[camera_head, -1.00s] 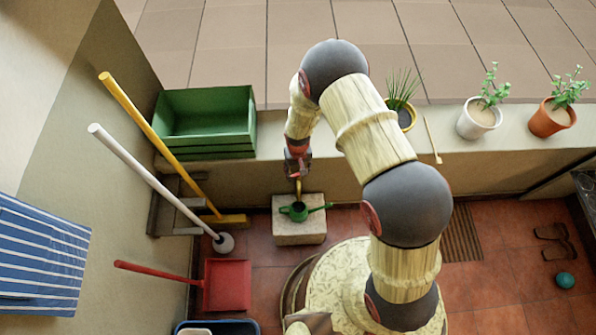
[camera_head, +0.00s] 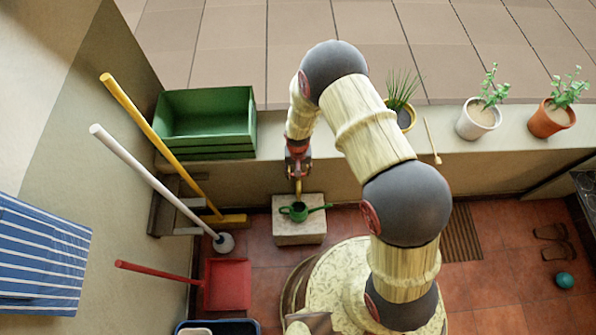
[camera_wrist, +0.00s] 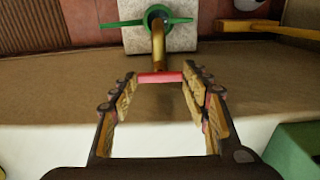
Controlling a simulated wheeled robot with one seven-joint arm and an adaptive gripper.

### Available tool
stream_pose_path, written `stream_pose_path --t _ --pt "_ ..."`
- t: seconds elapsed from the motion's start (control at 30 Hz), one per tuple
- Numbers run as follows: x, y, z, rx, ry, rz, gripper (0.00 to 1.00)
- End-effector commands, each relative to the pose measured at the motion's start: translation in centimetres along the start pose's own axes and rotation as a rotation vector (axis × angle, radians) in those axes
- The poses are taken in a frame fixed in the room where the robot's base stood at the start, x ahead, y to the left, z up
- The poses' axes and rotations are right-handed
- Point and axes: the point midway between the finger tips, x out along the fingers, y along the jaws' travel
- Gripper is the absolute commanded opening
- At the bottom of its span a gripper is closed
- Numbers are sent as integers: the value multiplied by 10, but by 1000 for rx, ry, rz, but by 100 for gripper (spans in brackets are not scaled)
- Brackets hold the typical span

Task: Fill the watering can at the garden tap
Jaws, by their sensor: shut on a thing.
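The green watering can (camera_head: 298,212) stands on a pale stone block (camera_head: 300,235) at the foot of the low wall. In the wrist view the can (camera_wrist: 130,23) is at the top, with the brass tap spout (camera_wrist: 158,46) reaching over its round opening. A red tap handle (camera_wrist: 160,78) lies crosswise between my fingertips. My gripper (camera_wrist: 160,77) is shut on this handle; it also shows in the head view (camera_head: 298,172), above the can. Whether water runs or stands in the can, I cannot tell.
A green crate (camera_head: 205,118) and potted plants (camera_head: 480,115) stand on the wall ledge. A yellow-handled broom (camera_head: 150,130), a white-handled plunger (camera_head: 150,180) and a red dustpan (camera_head: 228,285) are left of the block. A teal ball (camera_head: 565,280) lies on the floor at right.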

Motion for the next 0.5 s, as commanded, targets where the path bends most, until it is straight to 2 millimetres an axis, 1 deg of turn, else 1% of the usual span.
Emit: stream_pose_path --t 0.17,0.2,0.5 --pt "0 0 0 1 0 0 21" --pt "0 0 0 1 0 0 48" --pt "0 0 0 0 0 0 65"
